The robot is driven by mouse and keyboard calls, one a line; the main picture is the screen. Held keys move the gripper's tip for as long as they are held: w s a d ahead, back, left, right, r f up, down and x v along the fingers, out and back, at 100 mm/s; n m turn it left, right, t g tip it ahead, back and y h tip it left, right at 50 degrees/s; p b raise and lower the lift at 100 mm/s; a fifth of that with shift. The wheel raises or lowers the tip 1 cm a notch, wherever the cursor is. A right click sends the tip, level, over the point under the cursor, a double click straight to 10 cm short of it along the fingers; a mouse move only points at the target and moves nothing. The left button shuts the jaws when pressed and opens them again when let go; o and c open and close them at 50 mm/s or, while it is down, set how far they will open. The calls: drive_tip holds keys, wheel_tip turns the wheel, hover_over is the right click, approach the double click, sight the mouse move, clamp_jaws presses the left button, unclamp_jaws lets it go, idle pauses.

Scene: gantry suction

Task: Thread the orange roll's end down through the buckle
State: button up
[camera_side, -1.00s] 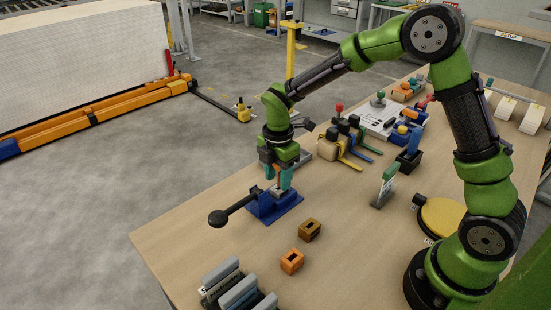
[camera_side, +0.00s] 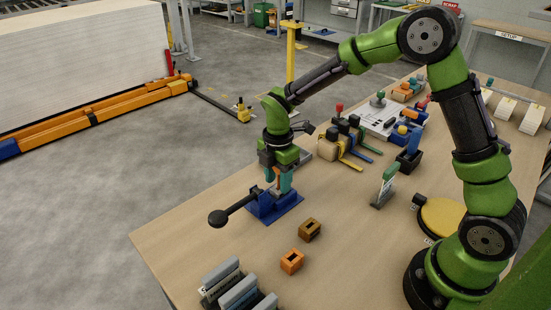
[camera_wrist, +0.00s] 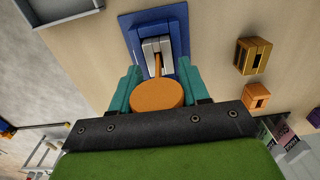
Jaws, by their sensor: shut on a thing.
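The orange roll (camera_wrist: 157,95) is held between the teal fingers of my gripper (camera_wrist: 157,88). In the wrist view its narrow orange end reaches from the roll to the grey metal buckle (camera_wrist: 150,46). I cannot tell whether the end has entered or passed through the slot. The buckle stands on a blue base plate (camera_wrist: 178,17), which also shows in the side view (camera_side: 290,207) directly under my gripper (camera_side: 279,182). In the side view the fingers hide most of the roll and buckle.
A black lever with a ball knob (camera_side: 218,218) sticks out left of the base. An orange block (camera_side: 291,262) and a brown block (camera_side: 310,230) with slots stand in front. Grey racked pieces (camera_side: 238,292) sit at the near edge. Straps (camera_side: 350,163) lie behind right.

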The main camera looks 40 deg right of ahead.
drive_tip(key=shift+f, duration=1.1)
drive_tip(key=o, duration=1.1)
wheel_tip(320, 180, up, 17)
drive_tip(key=shift+f, duration=0.1)
